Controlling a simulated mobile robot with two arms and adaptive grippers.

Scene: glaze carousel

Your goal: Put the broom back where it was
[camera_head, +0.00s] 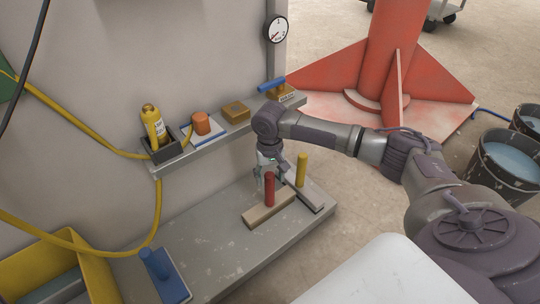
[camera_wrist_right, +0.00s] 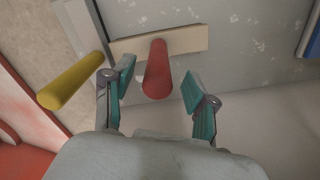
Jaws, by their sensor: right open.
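A pale wooden block (camera_head: 262,212) with an upright red handle (camera_head: 269,188) lies on the low grey bench. My right gripper (camera_head: 268,168) is open just above this handle. In the right wrist view, the red handle (camera_wrist_right: 157,70) stands between the spread fingers (camera_wrist_right: 158,84), which are apart from it. Behind it is a grey-brown block (camera_head: 312,197) with a yellow handle (camera_head: 301,168). A blue block (camera_head: 172,283) with a blue handle (camera_head: 156,263) is at the bench's near left. I cannot tell which of these is the broom. My left gripper is not in view.
A narrow wall shelf (camera_head: 178,162) holds a yellow bottle (camera_head: 152,122) in a dark box, an orange piece (camera_head: 201,123) and a wooden box (camera_head: 236,112). A yellow bin (camera_head: 97,262) stands at lower left. Free bench (camera_head: 205,245) lies between the blue and wooden blocks.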

